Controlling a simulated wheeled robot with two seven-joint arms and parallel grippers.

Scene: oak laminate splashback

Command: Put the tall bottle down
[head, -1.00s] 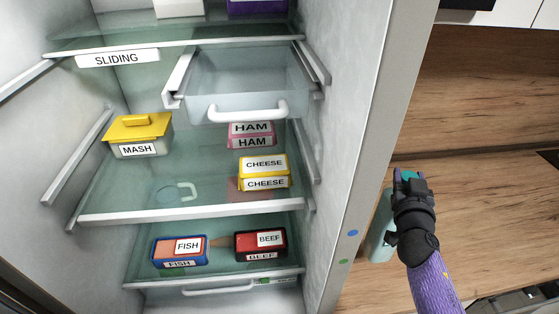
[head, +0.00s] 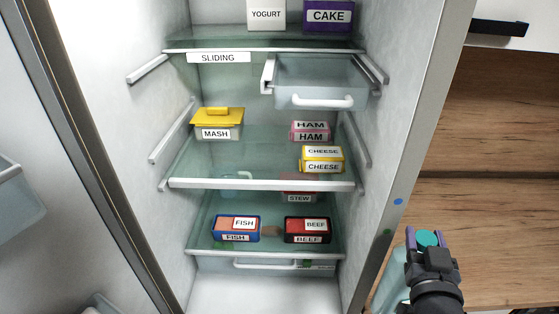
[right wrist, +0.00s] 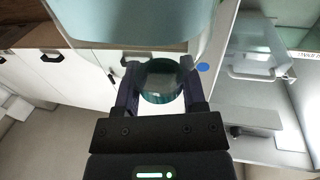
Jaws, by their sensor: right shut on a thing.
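The tall bottle has a teal cap (head: 428,238) and a pale blue body (head: 391,292), partly hidden by my gripper and cut off by the lower picture edge in the head view. My right gripper (head: 426,243) is shut on it at the cap end, just right of the fridge's right wall. In the right wrist view, the teal cap or neck (right wrist: 158,82) sits between the two fingers (right wrist: 158,85), and the pale blue body (right wrist: 135,22) fills the top. Whether the bottle touches anything below is hidden. My left gripper is not in view.
The open fridge has glass shelves (head: 265,184) with a yellow-lidded MASH box (head: 217,125), CHEESE (head: 321,160), HAM (head: 311,131), FISH (head: 236,228) and BEEF (head: 307,230) boxes. A clear drawer (head: 320,85) is pulled out.

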